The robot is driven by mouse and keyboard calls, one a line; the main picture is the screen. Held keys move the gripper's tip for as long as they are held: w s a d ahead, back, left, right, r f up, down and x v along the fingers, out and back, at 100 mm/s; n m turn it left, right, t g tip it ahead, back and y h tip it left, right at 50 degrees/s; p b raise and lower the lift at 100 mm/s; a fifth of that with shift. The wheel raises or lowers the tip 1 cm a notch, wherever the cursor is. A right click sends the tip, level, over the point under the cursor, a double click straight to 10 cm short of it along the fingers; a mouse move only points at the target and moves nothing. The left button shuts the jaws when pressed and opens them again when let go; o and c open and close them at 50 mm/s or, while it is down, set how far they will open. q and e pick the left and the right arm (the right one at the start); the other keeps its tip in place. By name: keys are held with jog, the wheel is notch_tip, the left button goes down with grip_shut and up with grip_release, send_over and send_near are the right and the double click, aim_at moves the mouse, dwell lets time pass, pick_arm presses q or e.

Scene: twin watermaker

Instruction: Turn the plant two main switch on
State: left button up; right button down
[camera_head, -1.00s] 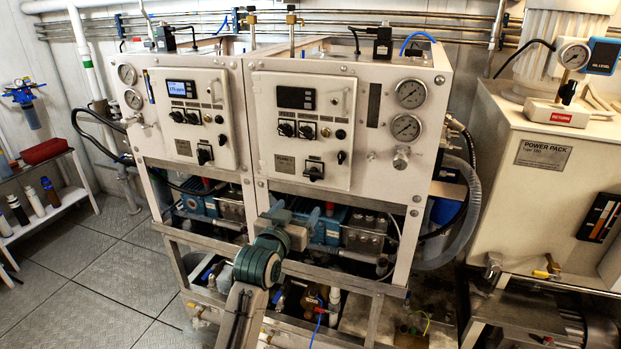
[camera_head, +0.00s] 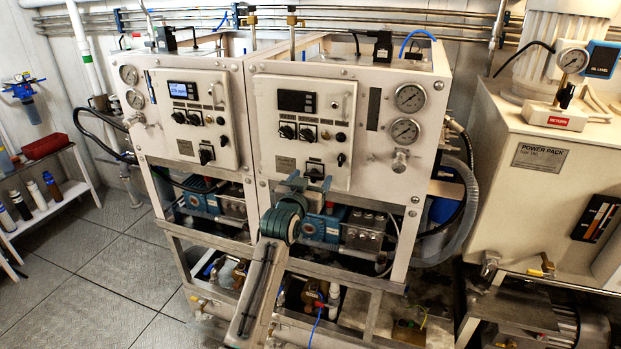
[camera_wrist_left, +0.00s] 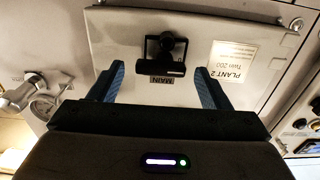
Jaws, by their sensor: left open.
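The plant two main switch (camera_head: 314,168) is a black rotary handle low on the right-hand control panel (camera_head: 268,117). In the left wrist view the switch (camera_wrist_left: 166,55) appears upside down, by a MAIN label (camera_wrist_left: 162,79) and a PLANT 2 plate (camera_wrist_left: 232,62). My left gripper (camera_head: 308,183) is open just below the switch in the head view. In the wrist view its two blue fingers (camera_wrist_left: 159,70) stand apart on either side of the switch, with clear gaps. Contact is not visible. My right gripper is not in view.
The left-hand panel (camera_head: 196,117) has a lit display and its own switch (camera_head: 206,156); the right-hand panel's display (camera_head: 296,102) is dark. Smaller knobs (camera_head: 297,133) sit above the main switch. Gauges (camera_head: 407,115) are to the right. Pumps and pipes fill the frame below.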

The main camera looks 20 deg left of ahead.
pick_arm(q)
jog(key=shift+c, duration=0.6)
jog(key=c, duration=0.9)
jog(key=shift+o, duration=0.2)
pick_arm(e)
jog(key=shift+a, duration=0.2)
